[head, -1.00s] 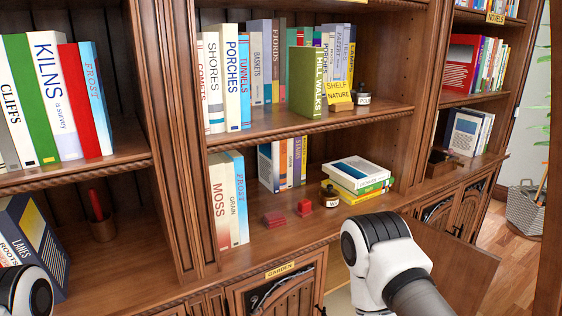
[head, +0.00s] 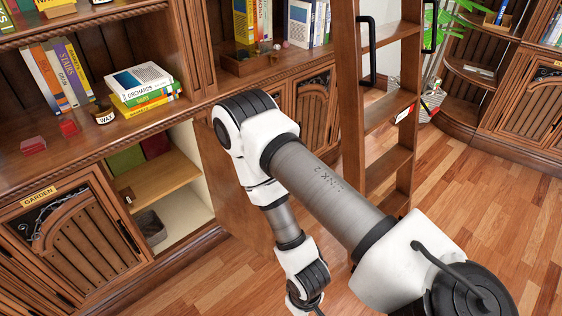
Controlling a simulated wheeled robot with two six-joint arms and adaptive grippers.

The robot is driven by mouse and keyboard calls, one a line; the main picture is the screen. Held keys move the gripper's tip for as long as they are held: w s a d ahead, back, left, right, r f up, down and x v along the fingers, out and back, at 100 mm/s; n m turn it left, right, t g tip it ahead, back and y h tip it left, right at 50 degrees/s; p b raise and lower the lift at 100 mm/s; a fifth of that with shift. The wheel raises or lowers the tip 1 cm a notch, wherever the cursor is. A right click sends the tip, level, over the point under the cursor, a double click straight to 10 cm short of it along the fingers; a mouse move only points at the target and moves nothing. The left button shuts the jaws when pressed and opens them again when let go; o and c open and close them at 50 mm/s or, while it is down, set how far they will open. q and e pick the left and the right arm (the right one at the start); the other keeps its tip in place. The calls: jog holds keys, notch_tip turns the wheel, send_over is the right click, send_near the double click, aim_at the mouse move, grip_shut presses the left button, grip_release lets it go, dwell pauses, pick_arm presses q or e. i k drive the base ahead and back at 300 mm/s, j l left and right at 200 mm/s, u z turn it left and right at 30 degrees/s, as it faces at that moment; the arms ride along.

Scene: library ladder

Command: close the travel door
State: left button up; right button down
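An open cupboard (head: 165,180) is in the lower middle left of the head view, showing a light wood shelf inside. A plain brown door panel (head: 228,197) stands swung out at the right side of this opening. I take it for the travel door, but no label on it shows. My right arm crosses in front of the door and hides part of it. The arm's wrist hangs down to the bottom edge of the picture, and the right gripper is out of the frame. My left gripper is not in view.
The shut GARDEN door (head: 80,235) is left of the opening. A wooden ladder (head: 388,160) stands to the right, beyond my arm. Books (head: 142,88) lie stacked on the shelf above the opening. A grey bin (head: 150,227) is inside the cupboard. Wooden floor is clear at the right.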

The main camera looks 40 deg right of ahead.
aim_at(234, 211)
jog(key=k+l+u, duration=0.1)
jog(key=l, duration=0.4)
jog(key=k+l+u, duration=0.15)
jog(key=l, duration=0.35)
jog(key=l+u, duration=0.1)
jog(key=l, duration=0.35)
jog(key=k+l+u, duration=0.15)
jog(key=l, duration=0.3)
jog(key=k+l+u, duration=0.1)
jog(key=k+l, duration=0.15)
jog(key=l, duration=0.2)
jog(key=k+l+u, duration=0.15)
jog(key=l, duration=0.3)
jog(key=k+l+u, duration=0.1)
jog(key=k+l, duration=0.15)
jog(key=l, duration=0.15)
jog(key=k+l+u, duration=0.15)
jog(key=l, duration=0.25)
jog(key=l+z, duration=0.1)
jog(key=l, duration=0.85)
jog(key=l+z, duration=0.15)
jog(key=z, duration=0.65)
